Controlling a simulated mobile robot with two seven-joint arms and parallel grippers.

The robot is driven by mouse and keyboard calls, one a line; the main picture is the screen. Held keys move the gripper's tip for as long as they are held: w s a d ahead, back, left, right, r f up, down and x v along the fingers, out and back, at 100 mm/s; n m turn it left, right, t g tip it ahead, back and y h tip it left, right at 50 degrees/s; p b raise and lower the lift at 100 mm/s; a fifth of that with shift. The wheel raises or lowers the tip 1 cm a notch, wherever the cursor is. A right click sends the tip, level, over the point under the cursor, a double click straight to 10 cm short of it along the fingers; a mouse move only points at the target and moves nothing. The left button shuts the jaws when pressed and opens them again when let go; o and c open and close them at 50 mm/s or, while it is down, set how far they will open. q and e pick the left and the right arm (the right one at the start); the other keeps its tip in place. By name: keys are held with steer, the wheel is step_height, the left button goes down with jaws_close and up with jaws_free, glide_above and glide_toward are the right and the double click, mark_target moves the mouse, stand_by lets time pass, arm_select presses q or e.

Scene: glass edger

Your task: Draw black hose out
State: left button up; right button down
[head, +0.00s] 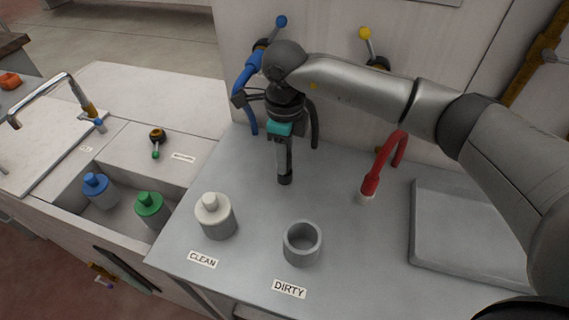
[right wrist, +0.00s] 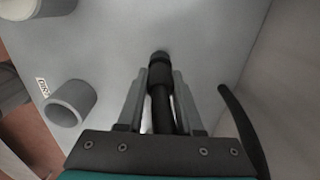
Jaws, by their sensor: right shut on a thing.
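My right gripper (head: 284,172) points down over the grey worktop, behind the CLEAN and DIRTY labels. It is shut on the black hose, whose dark end (head: 285,179) shows at the fingertips in the head view. In the right wrist view the black hose (right wrist: 161,88) lies between the two fingers of my right gripper (right wrist: 160,95). A curved black length (head: 315,125) hangs just right of the gripper and also shows at the right of the wrist view (right wrist: 240,125). I cannot tell whether the hose end touches the worktop. My left gripper is not in view.
A white-capped bottle (head: 215,216) stands by CLEAN and an open grey cup (head: 302,243) by DIRTY. A red hose (head: 384,165) arches at right, near a grey slab (head: 468,236). A blue hose (head: 247,82) hangs behind my wrist. Blue (head: 98,190) and green (head: 150,208) bottles stand left.

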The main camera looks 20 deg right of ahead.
steer(key=shift+r, duration=0.2)
stand_by(0.3)
steer(key=shift+r+p, duration=1.5)
steer(key=shift+r, duration=0.65)
steer(key=shift+r+p, duration=1.3)
steer(key=shift+r, duration=0.75)
